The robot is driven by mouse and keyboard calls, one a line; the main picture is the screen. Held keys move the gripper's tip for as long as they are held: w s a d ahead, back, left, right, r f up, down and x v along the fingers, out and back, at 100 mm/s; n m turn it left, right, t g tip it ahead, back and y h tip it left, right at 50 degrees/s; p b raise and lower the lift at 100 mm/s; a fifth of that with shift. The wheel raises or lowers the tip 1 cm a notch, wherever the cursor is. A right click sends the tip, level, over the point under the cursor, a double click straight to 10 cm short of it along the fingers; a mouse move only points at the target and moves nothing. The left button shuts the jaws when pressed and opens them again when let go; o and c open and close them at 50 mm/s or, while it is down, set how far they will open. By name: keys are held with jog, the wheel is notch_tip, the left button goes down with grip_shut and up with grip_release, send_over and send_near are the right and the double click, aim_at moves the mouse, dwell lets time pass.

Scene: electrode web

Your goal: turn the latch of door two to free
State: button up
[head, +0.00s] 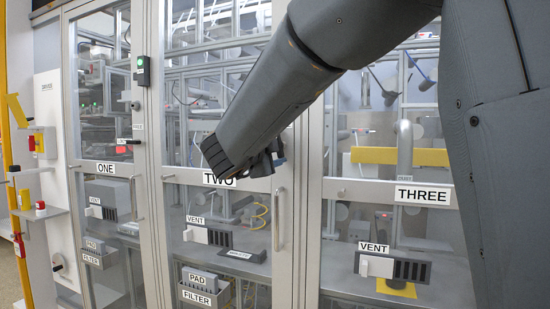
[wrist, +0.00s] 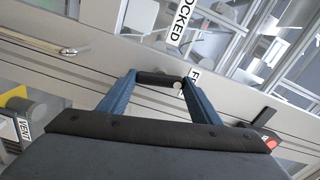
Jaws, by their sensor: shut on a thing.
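Door two (head: 227,182), marked TWO, is the middle glass door in the head view, and it looks closed. My gripper (head: 272,160) is in front of its upper right frame, and my arm hides the latch there. In the wrist view my gripper (wrist: 160,80) has its two blue fingers shut on the black latch (wrist: 158,77), which spans between the fingertips. A LOCKED label (wrist: 183,22) is beyond it. A second label beginning with F (wrist: 194,75) is beside the right fingertip and partly hidden by it. I cannot tell the latch's exact angle.
Door one (head: 105,168) is at left and door three (head: 423,194) at right. Vertical pull handles, such as door two's (head: 279,220), stick out. Vent boxes (head: 207,234) and a pad and filter holder sit lower. Another black handle (wrist: 263,116) shows at right in the wrist view.

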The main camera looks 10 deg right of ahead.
jog(key=shift+m+b, duration=1.1)
jog(key=shift+a, duration=0.1)
jog(key=o, duration=1.1)
jog(key=v, duration=0.7)
jog(key=shift+s+a+b, duration=0.2)
jog(key=shift+s+b, duration=0.05)
jog(key=shift+b, duration=0.15)
